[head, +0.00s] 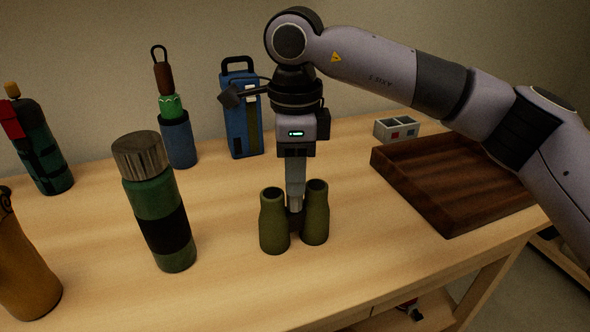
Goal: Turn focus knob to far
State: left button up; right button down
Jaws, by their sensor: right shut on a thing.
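A pair of olive-green binoculars (274,222) stands upright on the wooden table, its two barrels side by side. My right gripper (295,205) points straight down between the barrels from above. It is shut on the focus knob (296,217) at the middle of the binoculars. The knob is mostly hidden by the fingers and the barrels, so its setting cannot be read. My left gripper is not in view.
A green flask with a metal cap (158,205) stands left of the binoculars. A blue case (240,112), a blue holder (178,140), a dark bottle (40,150) and a brown bottle (24,265) stand around. A wooden tray (455,180) and a small grey box (396,130) are right.

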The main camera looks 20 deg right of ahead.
jog(key=c, duration=0.9)
grip_release()
jog(key=shift+r+p, duration=0.6)
jog(key=shift+r, duration=3)
